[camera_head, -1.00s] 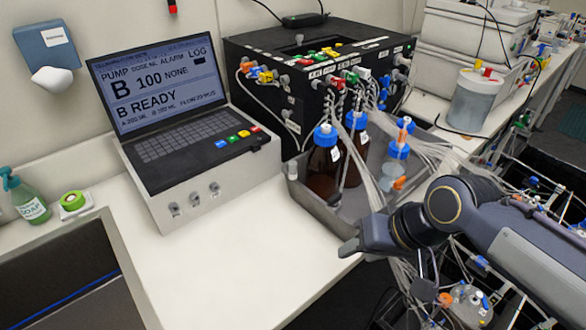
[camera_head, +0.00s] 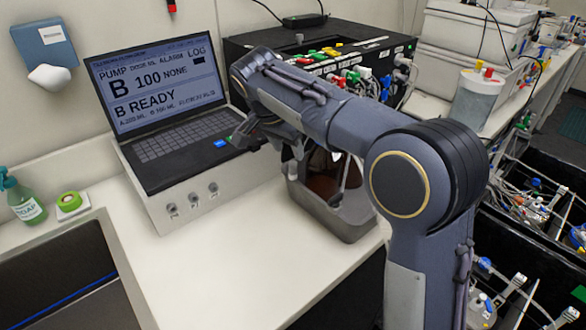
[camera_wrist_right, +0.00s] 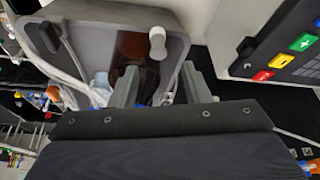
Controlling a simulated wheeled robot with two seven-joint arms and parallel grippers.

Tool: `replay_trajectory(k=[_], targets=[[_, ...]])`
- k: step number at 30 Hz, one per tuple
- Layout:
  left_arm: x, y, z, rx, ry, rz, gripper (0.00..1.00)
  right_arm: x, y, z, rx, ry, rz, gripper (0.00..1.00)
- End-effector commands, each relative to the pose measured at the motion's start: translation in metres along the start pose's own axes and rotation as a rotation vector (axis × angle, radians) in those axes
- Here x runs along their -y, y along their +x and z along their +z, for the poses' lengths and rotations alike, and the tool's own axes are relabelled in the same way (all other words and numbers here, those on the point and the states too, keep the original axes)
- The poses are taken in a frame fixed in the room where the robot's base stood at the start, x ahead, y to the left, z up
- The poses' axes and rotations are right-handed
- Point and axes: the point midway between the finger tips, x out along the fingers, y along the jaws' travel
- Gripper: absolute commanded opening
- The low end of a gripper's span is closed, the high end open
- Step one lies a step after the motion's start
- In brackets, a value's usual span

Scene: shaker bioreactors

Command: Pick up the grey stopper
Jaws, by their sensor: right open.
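The grey stopper (camera_wrist_right: 157,42) shows in the right wrist view as a short pale grey cylinder with a rounded end, by the wall of the grey tray (camera_wrist_right: 183,48). My right gripper (camera_wrist_right: 160,85) is open, its two fingers apart and nothing between them. The stopper appears just beyond the fingertips, roughly between them, not touching as far as I can tell. In the head view the right gripper (camera_head: 268,146) hangs over the tray's left end, beside the laptop-like controller. My arm hides most of the tray there. My left gripper is not in view.
The pump controller (camera_head: 165,150) stands close on the left of my right gripper. Brown bottles (camera_head: 325,178) stand in the tray (camera_head: 340,222). A black box with tubing (camera_head: 345,45) is behind. The white bench (camera_head: 225,260) in front is clear.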

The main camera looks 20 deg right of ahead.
Motion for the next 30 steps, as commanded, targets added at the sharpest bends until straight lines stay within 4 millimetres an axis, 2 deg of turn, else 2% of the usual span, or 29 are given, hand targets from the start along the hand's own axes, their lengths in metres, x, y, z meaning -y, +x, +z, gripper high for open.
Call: replay_trajectory(k=[9,13,19,29,30], targets=[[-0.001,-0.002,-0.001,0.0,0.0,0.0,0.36,-0.002,0.044,0.005,0.002,-0.002,0.001,0.43],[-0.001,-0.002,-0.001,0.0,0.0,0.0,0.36,-0.002,0.052,0.005,0.002,-0.001,0.0,0.43],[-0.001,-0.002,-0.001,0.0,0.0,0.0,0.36,-0.002,0.053,0.005,0.001,-0.002,-0.002,0.43],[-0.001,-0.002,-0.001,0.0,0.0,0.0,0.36,-0.002,0.052,0.005,0.002,-0.002,-0.002,0.01],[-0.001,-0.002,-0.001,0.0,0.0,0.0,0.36,-0.002,0.052,0.005,0.002,-0.002,-0.002,0.0]])
